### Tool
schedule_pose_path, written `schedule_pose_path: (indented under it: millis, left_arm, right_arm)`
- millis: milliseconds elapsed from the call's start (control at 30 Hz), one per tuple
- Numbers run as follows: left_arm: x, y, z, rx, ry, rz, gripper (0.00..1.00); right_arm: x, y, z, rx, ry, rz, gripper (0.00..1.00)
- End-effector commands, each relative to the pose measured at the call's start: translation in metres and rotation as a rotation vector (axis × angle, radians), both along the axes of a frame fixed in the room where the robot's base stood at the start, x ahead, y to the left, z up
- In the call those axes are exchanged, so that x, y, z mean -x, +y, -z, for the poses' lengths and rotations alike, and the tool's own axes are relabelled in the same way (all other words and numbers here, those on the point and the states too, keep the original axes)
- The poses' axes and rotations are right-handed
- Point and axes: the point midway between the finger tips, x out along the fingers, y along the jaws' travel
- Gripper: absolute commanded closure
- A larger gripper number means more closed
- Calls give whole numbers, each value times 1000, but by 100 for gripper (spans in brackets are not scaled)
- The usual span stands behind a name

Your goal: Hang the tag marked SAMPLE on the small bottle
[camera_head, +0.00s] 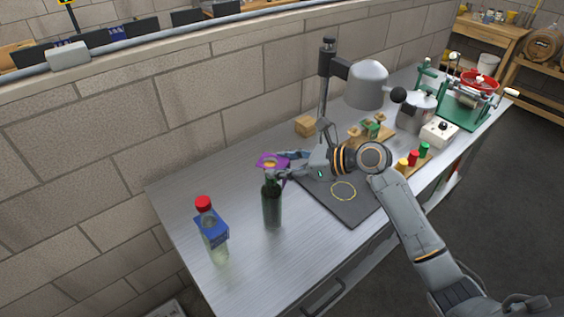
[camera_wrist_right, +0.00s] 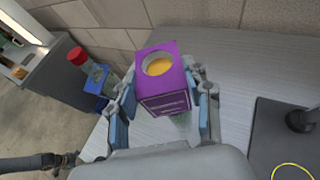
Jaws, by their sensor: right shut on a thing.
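A purple tag (camera_head: 277,171) with a round opening is held by my right gripper (camera_head: 291,167), which is shut on it. In the right wrist view the tag (camera_wrist_right: 174,101) sits between both fingers; something yellow-orange shows in its opening, and its lettering is too small to read. A dark green bottle (camera_head: 272,208) stands upright on the bench, its top close to the tag. I cannot tell whether the tag is around the neck or apart from it. A clear bottle (camera_head: 219,255) with a red cap and blue tag (camera_head: 211,228) stands to the left. My left gripper is not in view.
A dark mat (camera_head: 352,212) with a yellow ring lies right of the green bottle. A lamp (camera_head: 368,86), a wooden block (camera_head: 305,126), a metal pot (camera_head: 412,115) and a green machine (camera_head: 466,104) stand farther back. The front left of the bench is clear.

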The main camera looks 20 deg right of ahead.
Motion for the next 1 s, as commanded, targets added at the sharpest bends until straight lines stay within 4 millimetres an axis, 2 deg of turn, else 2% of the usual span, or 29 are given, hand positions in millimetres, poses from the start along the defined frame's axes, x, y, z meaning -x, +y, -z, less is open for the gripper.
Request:
schedule_pose_path:
  millis: [1000]
  left_arm:
    - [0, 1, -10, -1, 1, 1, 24]
  right_arm:
    - [0, 0, 18, -1, 1, -1, 59]
